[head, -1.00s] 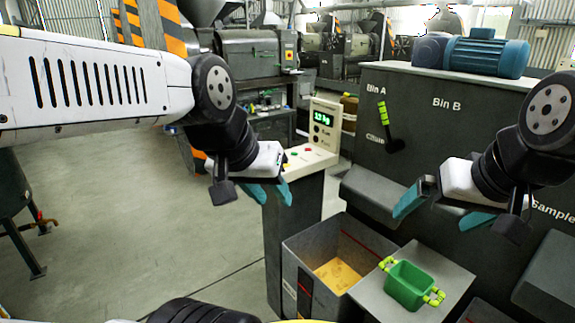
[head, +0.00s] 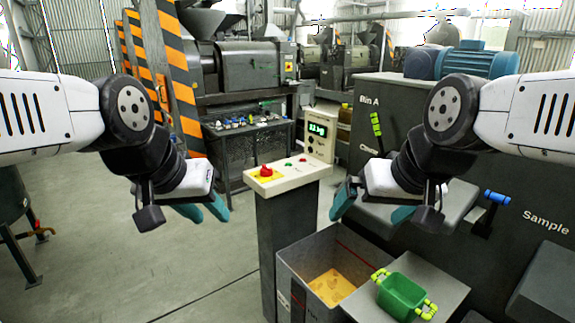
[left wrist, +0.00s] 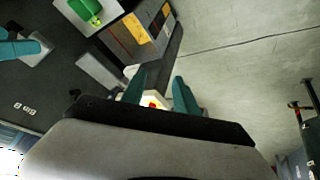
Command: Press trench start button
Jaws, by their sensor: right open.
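A cream control console (head: 293,176) stands on a dark post in the middle of the head view. It carries a large red button on a yellow base (head: 266,171), a small green button (head: 289,163), a small red button (head: 303,159) and a lit display (head: 318,129). Which one is the trench start button cannot be read. My left gripper (head: 203,211) is open and empty, left of the console and apart from it. In the left wrist view, the red button (left wrist: 152,103) shows between its teal fingers. My right gripper (head: 372,208) is open and empty, right of the console.
A grey box (head: 290,262) with yellow material stands below the console. A green bucket (head: 401,296) with lime handles sits on a grey shelf beside it. Dark bins with levers (head: 377,128) stand at right. Floor left of the post is clear.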

